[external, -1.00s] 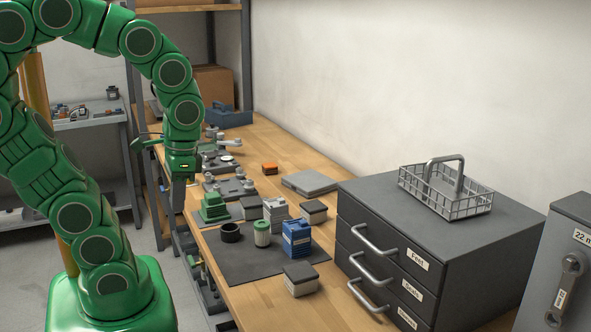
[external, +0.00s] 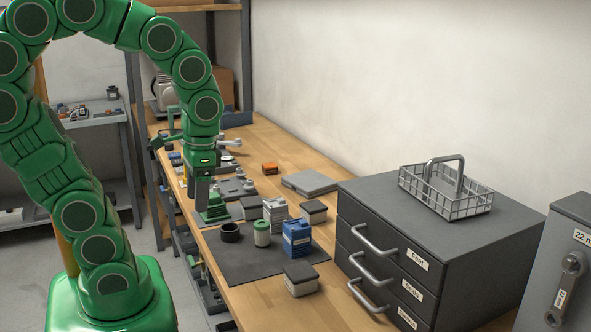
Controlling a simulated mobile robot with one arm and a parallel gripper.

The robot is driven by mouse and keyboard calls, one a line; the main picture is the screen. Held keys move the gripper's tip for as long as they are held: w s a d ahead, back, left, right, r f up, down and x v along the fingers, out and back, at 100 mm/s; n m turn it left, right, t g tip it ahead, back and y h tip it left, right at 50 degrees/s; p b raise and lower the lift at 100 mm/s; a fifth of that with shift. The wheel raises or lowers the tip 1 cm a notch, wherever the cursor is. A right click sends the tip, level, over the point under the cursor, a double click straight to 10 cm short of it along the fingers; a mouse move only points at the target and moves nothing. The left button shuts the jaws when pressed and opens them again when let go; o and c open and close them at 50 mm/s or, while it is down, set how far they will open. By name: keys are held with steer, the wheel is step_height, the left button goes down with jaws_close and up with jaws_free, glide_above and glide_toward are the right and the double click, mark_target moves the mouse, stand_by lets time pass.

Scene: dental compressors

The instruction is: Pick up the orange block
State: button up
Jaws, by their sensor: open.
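The orange block (external: 270,168) is a small piece with a dark side. It lies on the wooden bench, left of a flat grey slab, with bare wood around it. My gripper (external: 203,207) hangs from the green arm and points down, to the left of the orange block and nearer the camera. It is open. It appears over or in front of a green stepped piece (external: 215,209) and partly hides it; I cannot tell the height between them. The orange block is in clear view.
A flat grey slab (external: 309,183) lies right of the block. A dark mat (external: 255,263) holds a black ring, a green-white canister and a blue block (external: 296,238). A dark drawer cabinet (external: 400,255) with a wire basket (external: 447,190) stands at the right. Several small boxes stand mid-bench.

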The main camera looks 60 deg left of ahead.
steer(key=w+a+f+t, duration=0.1)
steer(key=w+f, duration=0.3)
steer(key=w, duration=0.9)
steer(key=w+a+f+n+t, duration=0.1)
steer(key=w+f, duration=0.3)
steer(key=w, duration=1)
steer(key=w+a+f+n+t, duration=0.1)
steer(key=w+f, duration=0.3)
steer(key=w, duration=0.9)
steer(key=shift+w+a+f, duration=0.15)
steer(key=shift+a+f, duration=0.05)
steer(key=shift+a, duration=0.25)
steer(key=shift+w+f, duration=0.2)
steer(key=shift+f, duration=0.15)
steer(key=shift+w+a+f, duration=0.1)
steer(key=shift+w+f, duration=0.05)
steer(key=shift+f, duration=1.7)
steer(key=shift+w+a+f, duration=0.1)
steer(key=shift+w+f, duration=0.05)
steer(key=shift+f, duration=1.65)
steer(key=c, duration=1)
steer(key=shift+c, duration=0.2)
steer(key=shift+r, duration=0.15)
